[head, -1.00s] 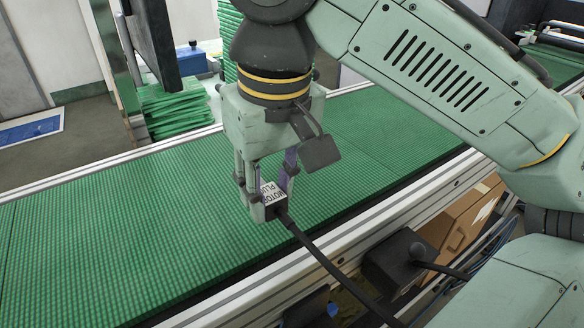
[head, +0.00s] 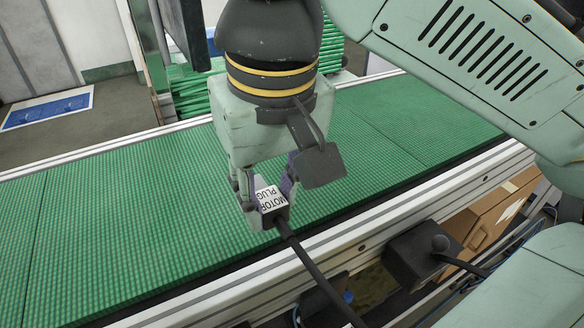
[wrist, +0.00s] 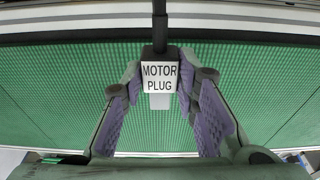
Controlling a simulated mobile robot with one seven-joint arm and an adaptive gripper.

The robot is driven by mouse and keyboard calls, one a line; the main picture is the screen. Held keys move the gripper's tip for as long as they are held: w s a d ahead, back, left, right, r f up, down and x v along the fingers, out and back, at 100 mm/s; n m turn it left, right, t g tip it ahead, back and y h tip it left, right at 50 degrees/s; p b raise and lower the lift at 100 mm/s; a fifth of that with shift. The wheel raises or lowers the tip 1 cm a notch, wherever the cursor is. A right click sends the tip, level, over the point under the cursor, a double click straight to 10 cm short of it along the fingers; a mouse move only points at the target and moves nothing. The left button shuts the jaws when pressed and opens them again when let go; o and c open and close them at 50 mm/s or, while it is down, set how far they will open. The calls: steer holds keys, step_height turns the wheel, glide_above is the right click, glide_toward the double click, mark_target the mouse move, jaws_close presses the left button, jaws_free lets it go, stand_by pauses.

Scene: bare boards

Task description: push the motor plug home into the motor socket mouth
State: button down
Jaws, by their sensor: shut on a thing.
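The motor plug (head: 268,205) is a small block with a white label reading "MOTOR PLUG" and a thick black cable leaving it toward the lower right. My gripper (head: 265,190) is shut on it and holds it over the green conveyor belt. In the wrist view the plug (wrist: 160,76) sits between the purple finger pads, label facing the camera, with a pale grey end below the label. The cable runs to the top of that view. No motor socket mouth can be made out in either view.
The green ribbed belt (head: 110,220) is clear around my gripper. A metal rail (head: 390,208) borders its near side. Below it are a black box (head: 415,255) with a cable and a brown carton (head: 490,215). A green stack (head: 195,98) stands behind.

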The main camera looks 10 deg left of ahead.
steer(key=w+d, duration=0.2)
steer(key=w, duration=0.2)
steer(key=w+d+f+p, duration=0.1)
steer(key=w+d, duration=0.1)
steer(key=w, duration=0.3)
steer(key=w+d+p, duration=0.1)
steer(key=w+d, duration=0.1)
steer(key=w, duration=0.2)
steer(key=shift+w+d+f, duration=0.1)
steer(key=shift+w+f, duration=0.1)
steer(key=shift+w, duration=0.15)
steer(key=shift+w+d+f, duration=0.1)
steer(key=shift+w+f, duration=0.1)
steer(key=shift+f, duration=0.3)
steer(key=shift+w+d+f, duration=0.1)
steer(key=shift+w+f, duration=0.05)
steer(key=shift+f, duration=0.35)
steer(key=shift+f+p, duration=0.25)
steer(key=shift+p, duration=0.4)
steer(key=shift+f, duration=0.35)
steer(key=shift+f, duration=0.1)
steer(key=shift+f, duration=0.15)
steer(key=c, duration=1.2)
jaws_free()
steer(key=shift+c, duration=0.2)
steer(key=shift+f+b, duration=0.1)
steer(key=shift+b, duration=0.5)
